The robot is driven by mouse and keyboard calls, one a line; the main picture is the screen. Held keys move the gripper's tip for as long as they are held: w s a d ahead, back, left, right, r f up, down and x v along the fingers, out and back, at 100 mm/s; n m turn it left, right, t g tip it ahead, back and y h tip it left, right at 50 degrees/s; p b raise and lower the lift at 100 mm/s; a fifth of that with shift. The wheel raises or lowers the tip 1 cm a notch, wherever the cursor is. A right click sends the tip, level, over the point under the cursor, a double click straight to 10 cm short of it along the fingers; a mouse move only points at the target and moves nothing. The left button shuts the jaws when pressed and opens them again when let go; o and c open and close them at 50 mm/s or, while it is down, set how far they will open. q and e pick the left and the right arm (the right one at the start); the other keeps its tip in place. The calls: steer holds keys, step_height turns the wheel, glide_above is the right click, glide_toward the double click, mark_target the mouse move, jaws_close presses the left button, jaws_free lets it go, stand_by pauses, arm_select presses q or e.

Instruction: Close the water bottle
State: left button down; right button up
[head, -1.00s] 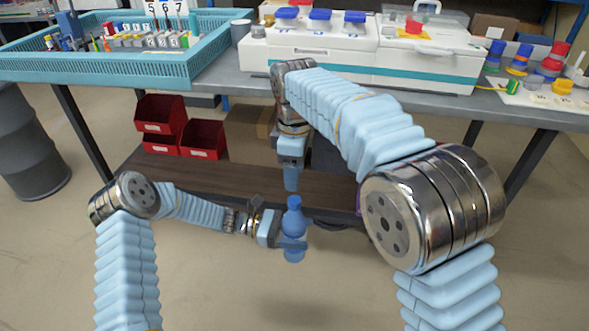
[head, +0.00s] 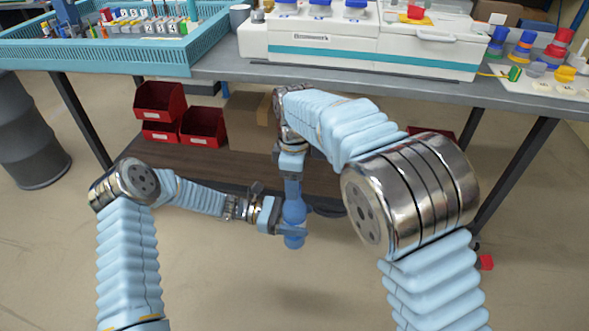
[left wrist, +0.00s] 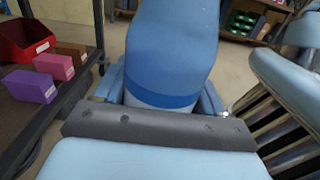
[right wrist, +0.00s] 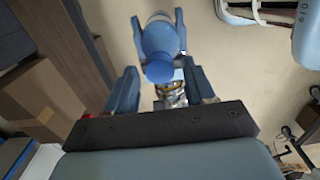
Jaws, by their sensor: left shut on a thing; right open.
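The blue water bottle (head: 294,212) is upright in mid-air in front of the table. My left gripper (head: 291,231) is shut around its lower body from the left. In the left wrist view the bottle (left wrist: 172,50) fills the space between the fingers and has a darker blue band. My right gripper (head: 293,190) points down at the bottle's top. In the right wrist view its open fingers (right wrist: 160,88) stand either side of the round blue top (right wrist: 160,69), which looks like a cap. I cannot tell whether the fingers touch it, nor how the cap is seated.
The grey table (head: 230,73) carries a teal basket (head: 130,62) and a white machine (head: 300,45). Red bins (head: 203,126) and a cardboard box (head: 250,118) sit on the lower shelf behind the arms. Open floor lies in front of the bottle.

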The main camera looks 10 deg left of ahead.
steer(key=shift+f, duration=0.3)
jaws_close()
steer(key=m, duration=0.8)
steer(key=shift+m, duration=0.4)
steer(key=m, duration=0.6)
steer(key=shift+m, duration=0.4)
steer(key=shift+o, duration=0.7)
jaws_free()
steer(key=shift+r, duration=0.1)
